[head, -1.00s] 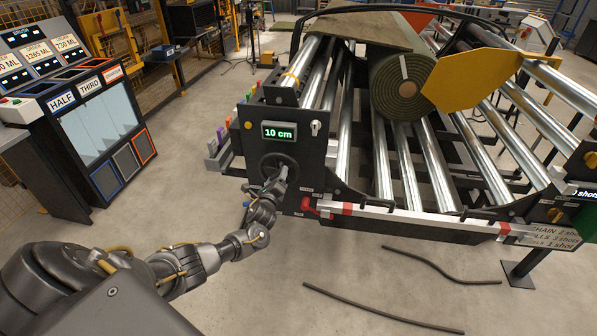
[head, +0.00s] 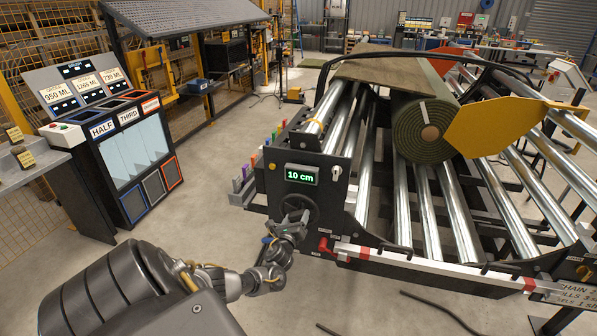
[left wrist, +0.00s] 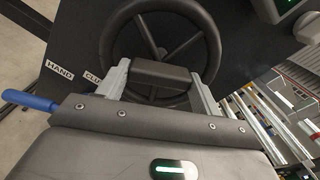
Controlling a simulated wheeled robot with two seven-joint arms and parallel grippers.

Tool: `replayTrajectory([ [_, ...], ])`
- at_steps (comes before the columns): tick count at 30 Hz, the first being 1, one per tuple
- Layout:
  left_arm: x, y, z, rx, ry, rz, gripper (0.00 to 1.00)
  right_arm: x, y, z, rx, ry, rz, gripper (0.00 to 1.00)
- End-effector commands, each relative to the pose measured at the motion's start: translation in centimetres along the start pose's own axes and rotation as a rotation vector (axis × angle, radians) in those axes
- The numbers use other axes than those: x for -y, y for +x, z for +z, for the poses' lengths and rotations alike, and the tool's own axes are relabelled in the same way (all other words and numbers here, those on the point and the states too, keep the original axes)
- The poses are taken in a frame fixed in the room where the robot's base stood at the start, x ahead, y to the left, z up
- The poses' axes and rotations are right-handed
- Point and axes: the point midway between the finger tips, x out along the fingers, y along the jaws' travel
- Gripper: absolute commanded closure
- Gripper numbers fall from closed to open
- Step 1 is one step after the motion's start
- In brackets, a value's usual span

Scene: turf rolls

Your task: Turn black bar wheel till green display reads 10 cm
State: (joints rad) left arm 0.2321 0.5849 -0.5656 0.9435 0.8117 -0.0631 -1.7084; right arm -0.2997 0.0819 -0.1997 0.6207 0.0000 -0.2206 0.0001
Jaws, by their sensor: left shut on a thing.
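The green display (head: 301,174) on the machine's dark end panel reads 10 cm. Below it is the dark spoked wheel (head: 300,206), which also fills the top of the left wrist view (left wrist: 112,35). My left gripper (head: 295,221) is at the wheel. In the left wrist view its two grey fingers (left wrist: 163,78) lie on either side of the wheel's black bar (left wrist: 162,74) and are shut on it. In the head view my gripper hides the wheel's lower part. My right gripper is not in view.
A green turf roll (head: 428,130) rests on the metal rollers beside a yellow plate (head: 492,127). A console (head: 127,150) with HALF and THIRD labels stands at left. Open floor lies between.

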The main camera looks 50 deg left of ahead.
Motion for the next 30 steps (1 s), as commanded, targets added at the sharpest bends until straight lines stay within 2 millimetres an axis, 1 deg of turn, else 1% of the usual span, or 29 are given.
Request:
replayTrajectory([
  [2,-0.1,0.0,-0.1,0.0,0.002,0.001,0.76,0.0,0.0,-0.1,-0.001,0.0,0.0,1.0],
  [3,-0.1,0.0,-0.1,-0.001,0.002,0.001,0.33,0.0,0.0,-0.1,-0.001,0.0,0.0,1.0],
  [8,0.1,0.0,-0.1,-0.001,0.001,0.0,0.13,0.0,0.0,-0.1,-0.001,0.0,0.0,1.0],
  [16,0.1,0.0,-0.1,-0.001,0.0,-0.001,0.13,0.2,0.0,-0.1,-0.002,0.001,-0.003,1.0],
  [19,0.1,-0.6,-0.1,-0.003,0.0,-0.001,0.13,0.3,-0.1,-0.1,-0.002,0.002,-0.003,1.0],
  [23,0.1,-2.6,-0.1,-0.005,0.001,-0.002,0.13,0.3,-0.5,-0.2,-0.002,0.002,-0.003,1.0],
  [30,0.1,-7.5,-0.2,-0.005,0.0,-0.001,0.13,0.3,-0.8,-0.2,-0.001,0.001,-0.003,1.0],
])
